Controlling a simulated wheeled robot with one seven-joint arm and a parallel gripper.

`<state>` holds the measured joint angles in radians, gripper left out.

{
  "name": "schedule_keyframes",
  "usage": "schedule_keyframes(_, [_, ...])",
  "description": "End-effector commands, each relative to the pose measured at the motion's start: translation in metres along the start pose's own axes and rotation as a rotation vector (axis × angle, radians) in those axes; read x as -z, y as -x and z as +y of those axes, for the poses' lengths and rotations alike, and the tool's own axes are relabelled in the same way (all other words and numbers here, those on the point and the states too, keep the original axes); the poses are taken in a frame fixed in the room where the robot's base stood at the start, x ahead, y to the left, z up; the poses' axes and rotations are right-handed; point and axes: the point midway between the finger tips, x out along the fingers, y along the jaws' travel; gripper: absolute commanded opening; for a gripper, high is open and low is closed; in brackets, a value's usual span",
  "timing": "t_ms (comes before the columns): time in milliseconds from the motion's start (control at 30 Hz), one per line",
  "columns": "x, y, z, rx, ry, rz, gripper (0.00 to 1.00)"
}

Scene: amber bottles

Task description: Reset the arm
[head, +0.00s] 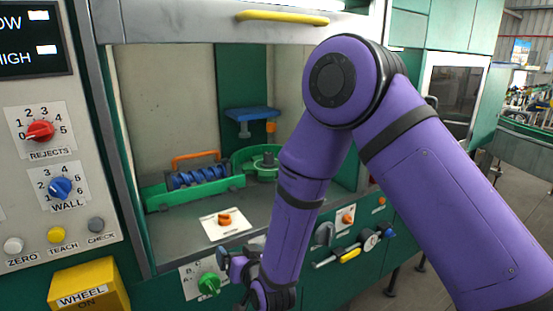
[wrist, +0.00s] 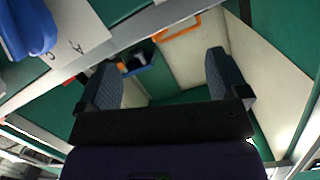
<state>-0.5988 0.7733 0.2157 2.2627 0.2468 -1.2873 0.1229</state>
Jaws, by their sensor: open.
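My purple arm reaches down across the right half of the head view. My gripper (head: 236,264) is low in front of the green machine, beside the green knob (head: 208,284) on its front panel. In the wrist view my gripper (wrist: 163,78) has its two dark fingers wide apart with nothing between them. Part of the gripper is hidden behind the wrist in the head view. I see no bottle that I can make out in either view.
The open bay holds a blue screw in a green trough (head: 224,187), an orange handle (head: 196,156) and a green round guide (head: 262,160). A raised cover with a yellow handle (head: 283,17) hangs above. A yellow WHEEL box (head: 88,285) juts out lower left. Levers (head: 350,253) line the right panel.

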Motion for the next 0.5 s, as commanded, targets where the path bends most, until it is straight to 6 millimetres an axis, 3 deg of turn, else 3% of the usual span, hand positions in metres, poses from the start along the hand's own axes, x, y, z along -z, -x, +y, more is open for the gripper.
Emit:
schedule_keyframes(33, [0.021, 0.001, 0.006, -0.011, 0.004, -0.011, 0.92])
schedule_keyframes(267, [0.091, 0.017, 0.035, -0.06, 0.025, -0.108, 0.92])
schedule_keyframes(500, [0.155, 0.055, 0.067, -0.124, 0.046, -0.211, 0.92])
